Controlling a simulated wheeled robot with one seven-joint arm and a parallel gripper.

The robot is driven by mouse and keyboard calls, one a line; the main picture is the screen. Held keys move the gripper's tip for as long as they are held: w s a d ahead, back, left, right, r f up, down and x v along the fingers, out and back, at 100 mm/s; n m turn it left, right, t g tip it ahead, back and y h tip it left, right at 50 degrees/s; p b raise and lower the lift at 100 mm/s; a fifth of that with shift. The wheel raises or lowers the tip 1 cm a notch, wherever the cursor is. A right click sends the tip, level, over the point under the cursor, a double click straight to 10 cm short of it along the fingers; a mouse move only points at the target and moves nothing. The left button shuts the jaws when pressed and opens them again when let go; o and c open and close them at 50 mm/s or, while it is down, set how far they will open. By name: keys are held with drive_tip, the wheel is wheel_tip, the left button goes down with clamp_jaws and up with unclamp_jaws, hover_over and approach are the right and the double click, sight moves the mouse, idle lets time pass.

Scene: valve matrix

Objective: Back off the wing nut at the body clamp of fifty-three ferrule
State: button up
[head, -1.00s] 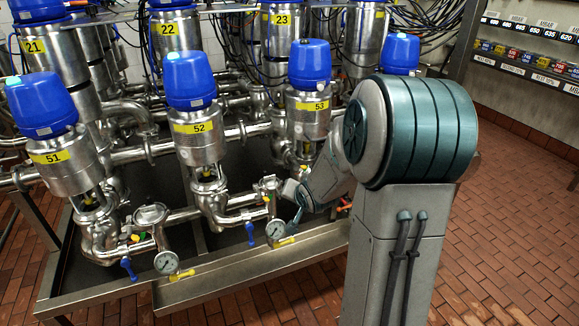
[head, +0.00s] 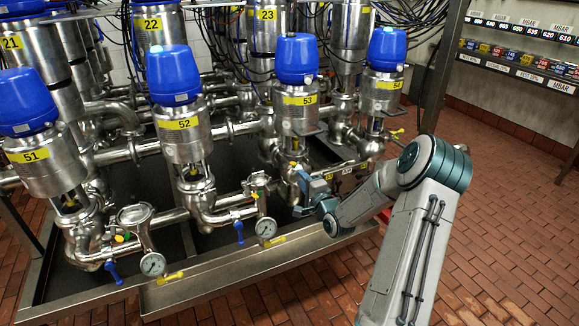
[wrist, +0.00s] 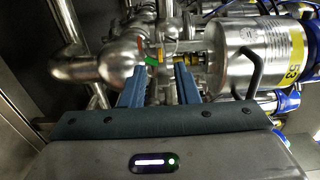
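Valve 53 (head: 298,105) is a steel cylinder with a blue cap and a yellow label; in the wrist view its cylinder (wrist: 262,62) lies sideways at the right. My gripper (head: 300,196) is at the lower body of this valve, below the cylinder. In the wrist view my gripper (wrist: 161,68) has its two blue fingers apart, pointing at the pipework, with a gap between the tips. A small green part (wrist: 152,60) shows between the fingertips. I cannot tell for certain which part is the wing nut. The body clamp is partly hidden by the fingers.
Valve 52 (head: 181,123) stands left and valve 54 (head: 382,86) right of valve 53. A bent metal bar (wrist: 248,75) crosses the cylinder in the wrist view. A pressure gauge (head: 266,227) and the steel tray edge (head: 235,275) lie in front. The brick floor at right is open.

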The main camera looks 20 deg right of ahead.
sight(290, 164)
drive_tip(key=w, duration=1)
drive_tip(key=shift+a, duration=0.2)
clamp_jaws()
